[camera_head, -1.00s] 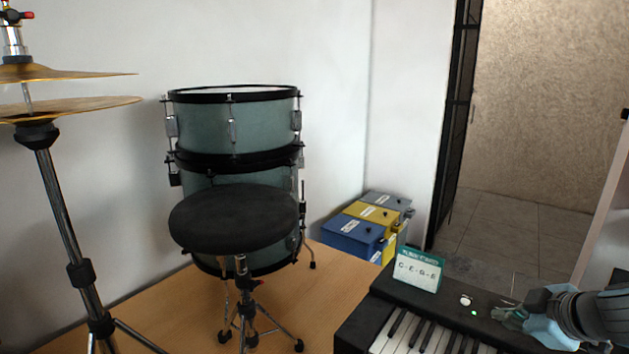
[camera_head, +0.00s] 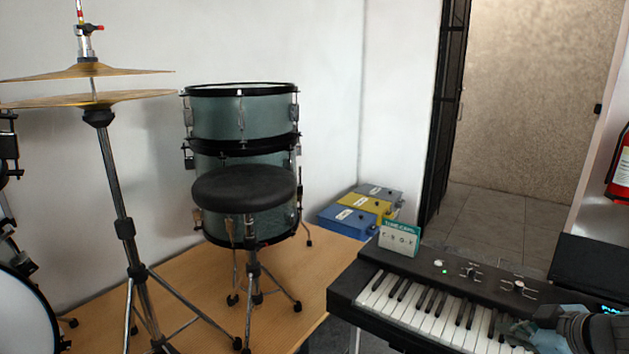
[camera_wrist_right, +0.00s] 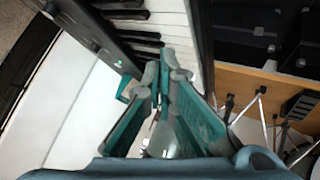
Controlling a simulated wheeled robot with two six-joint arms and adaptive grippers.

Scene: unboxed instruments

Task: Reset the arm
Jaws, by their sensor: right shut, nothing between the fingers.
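My right gripper (camera_head: 512,332) shows in the lower right corner of the head view, in front of the right part of the black keyboard (camera_head: 345,292). Its arm comes in from the right edge. In the right wrist view its teal fingers (camera_wrist_right: 166,62) are closed together with nothing held between them. White and black keys (camera_wrist_right: 172,28) show past the fingertips. I cannot tell the exact gap between fingers and keyboard. My left gripper is in neither view.
A black stool (camera_head: 243,188), stacked teal drums (camera_head: 240,118) and a cymbal stand (camera_head: 125,229) stand on a wooden platform (camera_head: 190,275). Blue, yellow and grey boxes (camera_head: 347,222) sit by the wall.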

